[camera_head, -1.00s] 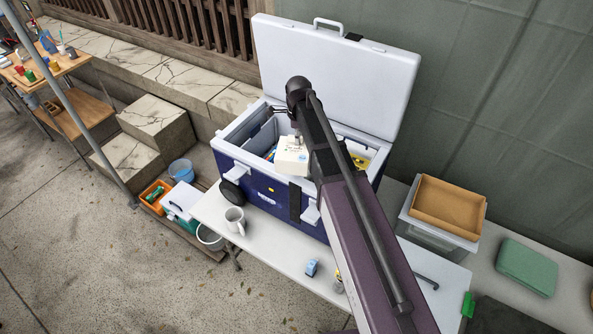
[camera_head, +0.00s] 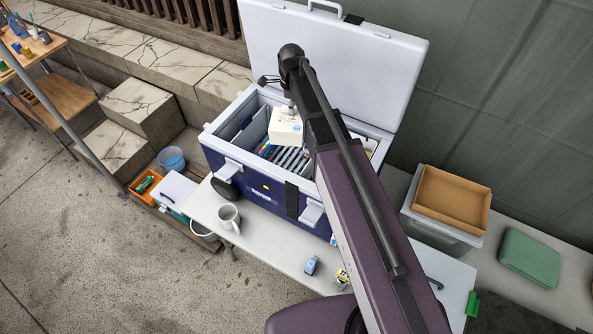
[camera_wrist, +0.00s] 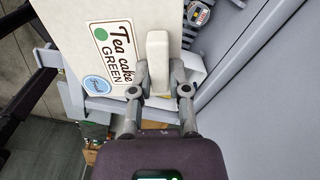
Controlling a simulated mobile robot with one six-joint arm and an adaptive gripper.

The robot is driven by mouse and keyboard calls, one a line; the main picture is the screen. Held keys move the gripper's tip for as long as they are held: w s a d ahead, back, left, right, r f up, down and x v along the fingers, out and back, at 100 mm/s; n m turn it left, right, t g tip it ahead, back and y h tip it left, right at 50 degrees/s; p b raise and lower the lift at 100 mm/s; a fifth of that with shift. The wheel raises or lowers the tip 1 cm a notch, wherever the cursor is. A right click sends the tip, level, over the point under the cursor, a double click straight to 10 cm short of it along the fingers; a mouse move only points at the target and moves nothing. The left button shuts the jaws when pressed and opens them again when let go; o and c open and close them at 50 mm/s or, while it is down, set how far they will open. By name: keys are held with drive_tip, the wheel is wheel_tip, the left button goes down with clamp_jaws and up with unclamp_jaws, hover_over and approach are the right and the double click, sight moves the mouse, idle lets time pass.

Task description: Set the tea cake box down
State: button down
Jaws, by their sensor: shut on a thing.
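The tea cake box (camera_head: 286,127) is a white box. In the wrist view its pale face (camera_wrist: 75,25) carries a "Tea cake GREEN" label, a green dot and a blue round sticker. My gripper (camera_wrist: 160,75) is shut on a white raised grip on that face. In the head view my gripper (camera_head: 291,104) is above the box, which hangs over the opening of a blue and white cooler (camera_head: 262,192). I cannot tell whether the box touches anything below it.
The cooler's lid (camera_head: 340,65) stands open behind. Several slim items (camera_head: 284,158) lie inside the cooler, in front of the box. A mug (camera_head: 228,216) and small blue item (camera_head: 312,265) stand on the white table (camera_head: 265,250). A cardboard tray (camera_head: 452,198) tops a bin at right.

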drive_tip(key=shift+f, duration=0.1)
wheel_tip(320, 180, down, 24)
drive_tip(key=b, duration=2.4)
drive_tip(key=shift+f+b, duration=1.95)
drive_tip(key=shift+b, duration=0.1)
drive_tip(key=c, duration=0.6)
unclamp_jaws()
drive_tip(key=shift+r, duration=0.1)
wheel_tip(320, 180, up, 12)
drive_tip(key=p, duration=1.2)
